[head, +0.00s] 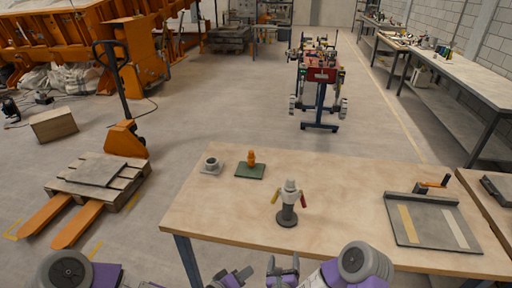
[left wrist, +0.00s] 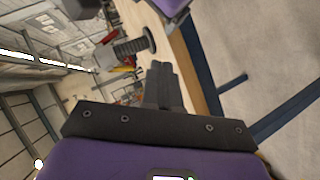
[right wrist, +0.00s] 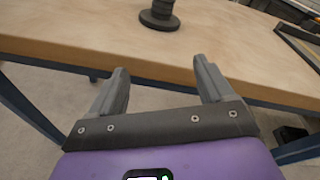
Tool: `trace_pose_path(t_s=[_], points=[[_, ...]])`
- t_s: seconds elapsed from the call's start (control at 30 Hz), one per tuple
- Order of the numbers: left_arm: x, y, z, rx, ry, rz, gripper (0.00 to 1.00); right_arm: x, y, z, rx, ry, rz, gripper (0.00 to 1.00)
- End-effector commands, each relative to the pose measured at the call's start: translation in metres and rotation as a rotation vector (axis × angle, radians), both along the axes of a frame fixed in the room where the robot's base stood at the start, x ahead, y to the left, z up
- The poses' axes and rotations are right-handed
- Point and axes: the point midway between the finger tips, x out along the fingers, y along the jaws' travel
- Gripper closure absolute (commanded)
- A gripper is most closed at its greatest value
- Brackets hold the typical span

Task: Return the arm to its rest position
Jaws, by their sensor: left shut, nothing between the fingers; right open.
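My left gripper (head: 232,279) is at the bottom of the head view, in front of the table's near edge. It is shut and empty, and its closed fingers show in the left wrist view (left wrist: 163,88). My right gripper (head: 283,268) is just to the right of it, also in front of the near edge. It is open and empty, and its parted fingers show in the right wrist view (right wrist: 162,85). Both grippers are apart from the things on the table.
The wooden table (head: 345,180) carries a dark stand with a pale top (head: 288,205), an orange figure on a green mat (head: 250,166), a small grey cup (head: 212,164) and a grey tilting board (head: 434,222). A pallet jack (head: 125,140) stands left. The table's front middle is clear.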

Motion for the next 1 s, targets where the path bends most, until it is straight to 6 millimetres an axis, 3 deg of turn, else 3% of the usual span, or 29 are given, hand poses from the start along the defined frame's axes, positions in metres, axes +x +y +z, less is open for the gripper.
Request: trace_pose_path(t_s=[0.17, 0.37, 0.57, 0.7, 0.9, 1.0], points=[[-0.018, 0.0, -0.033, 0.068, 0.092, -0.039, 1.0, -0.012, 0.007, -0.025, -0.244, 0.168, 0.175, 0.19], [-0.053, 0.006, -0.086, 0.185, 0.247, -0.107, 1.0, -0.048, 0.015, -0.068, -0.654, 0.398, 0.54, 0.19], [-0.095, 0.02, -0.133, 0.306, 0.407, -0.185, 1.0, -0.108, 0.017, -0.105, -1.047, 0.531, 1.019, 0.19], [-0.126, 0.033, -0.16, 0.386, 0.518, -0.238, 1.0, -0.159, 0.012, -0.121, -1.269, 0.532, 1.395, 0.19], [-0.162, 0.053, -0.184, 0.474, 0.642, -0.295, 1.0, -0.224, 0.004, -0.127, -1.45, 0.407, 1.85, 0.19], [-0.171, 0.059, -0.189, 0.499, 0.676, -0.31, 1.0, -0.244, 0.002, -0.126, -1.485, 0.339, 1.984, 0.19]])
